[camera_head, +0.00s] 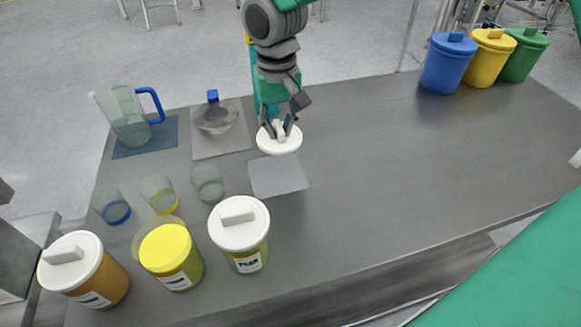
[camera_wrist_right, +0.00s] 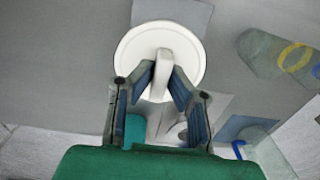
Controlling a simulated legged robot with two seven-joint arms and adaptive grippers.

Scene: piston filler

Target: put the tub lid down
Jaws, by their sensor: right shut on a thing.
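The white round tub lid (camera_head: 279,145) is in my right gripper (camera_head: 281,130), which is shut on its raised bar handle. The lid hangs level over the far middle of the table, just behind a light grey square mat (camera_head: 278,177). I cannot tell whether it touches the table. In the right wrist view the lid (camera_wrist_right: 133,58) shows with its handle between the fingers (camera_wrist_right: 164,80), and part of a grey mat (camera_wrist_right: 185,12) shows beyond it. A tub with a yellow top (camera_head: 168,250) stands at the front left without a white lid. My left gripper is not in view.
White-lidded tubs stand either side of it: an orange one (camera_head: 112,280) and a pear one (camera_head: 250,257). Clear cups (camera_head: 208,183), a blue-handled jug (camera_head: 128,118) and a clear dish (camera_head: 215,118) are at left. Blue, yellow and green bins (camera_head: 447,67) stand back right.

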